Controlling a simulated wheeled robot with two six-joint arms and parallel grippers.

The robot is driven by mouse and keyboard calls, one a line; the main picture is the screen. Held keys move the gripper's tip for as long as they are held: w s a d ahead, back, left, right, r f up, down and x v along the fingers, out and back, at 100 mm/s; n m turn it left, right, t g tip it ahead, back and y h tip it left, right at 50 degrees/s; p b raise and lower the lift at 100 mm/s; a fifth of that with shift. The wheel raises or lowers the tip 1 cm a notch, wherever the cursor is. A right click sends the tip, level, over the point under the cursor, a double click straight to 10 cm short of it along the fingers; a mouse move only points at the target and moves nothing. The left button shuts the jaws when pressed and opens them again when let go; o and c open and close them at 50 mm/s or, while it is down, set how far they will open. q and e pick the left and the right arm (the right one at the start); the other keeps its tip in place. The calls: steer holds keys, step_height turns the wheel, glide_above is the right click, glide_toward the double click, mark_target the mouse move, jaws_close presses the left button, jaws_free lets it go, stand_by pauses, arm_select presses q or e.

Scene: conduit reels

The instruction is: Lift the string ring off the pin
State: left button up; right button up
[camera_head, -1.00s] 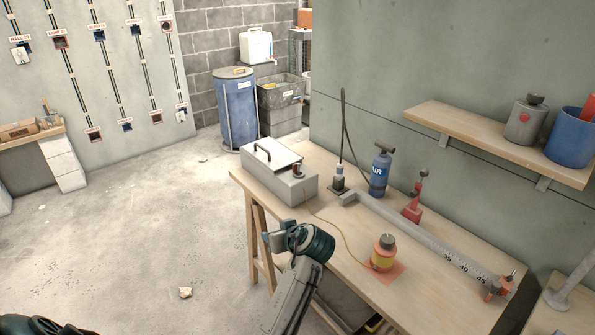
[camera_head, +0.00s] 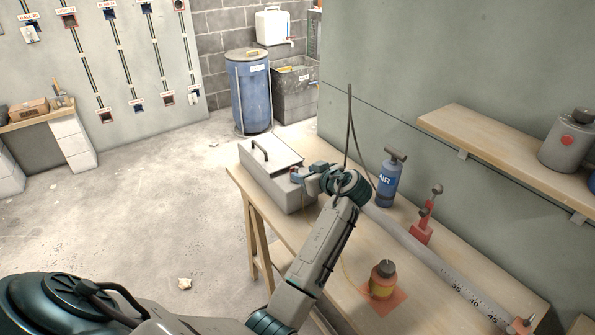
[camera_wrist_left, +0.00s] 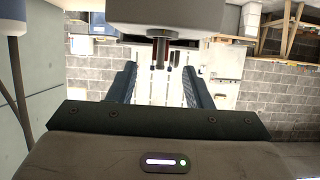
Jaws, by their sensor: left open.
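My left gripper (camera_head: 304,172) is open at the right end of the grey box (camera_head: 268,188) on the bench. In the left wrist view, its two fingers (camera_wrist_left: 160,84) stand apart. The box's edge (camera_wrist_left: 165,14) shows upside down at the top there, with a short dark pin with red (camera_wrist_left: 160,52) between the fingers, apart from both. I cannot make out the string ring on it. The yellow-and-red string spool (camera_head: 382,281) stands on an orange mat (camera_head: 399,299). My right gripper is out of view.
Behind my gripper are a thin dark upright hose (camera_head: 349,125) and a blue AIR pump (camera_head: 389,180). The wall shelf (camera_head: 490,140) is farther right.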

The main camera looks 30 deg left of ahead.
mark_target(293, 170)
arm_select(q)
steer(key=shift+a, duration=0.65)
steer(key=shift+w+a+f, duration=0.35)
steer(key=shift+w+a, duration=0.05)
steer(key=shift+a, duration=0.05)
steer(key=p+x, duration=0.2)
steer(key=x, duration=0.2)
steer(key=shift+a+f, duration=0.1)
steer(key=shift+a, duration=0.05)
steer(key=shift+w+a+f, duration=0.15)
steer(key=shift+a+f, duration=0.05)
steer(key=shift+f, duration=0.05)
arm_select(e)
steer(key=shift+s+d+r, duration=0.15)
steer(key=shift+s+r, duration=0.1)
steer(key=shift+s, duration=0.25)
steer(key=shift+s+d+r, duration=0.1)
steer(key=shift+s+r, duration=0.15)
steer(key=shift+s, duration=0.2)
arm_select(q)
steer(key=shift+c, duration=0.4)
jaws_close()
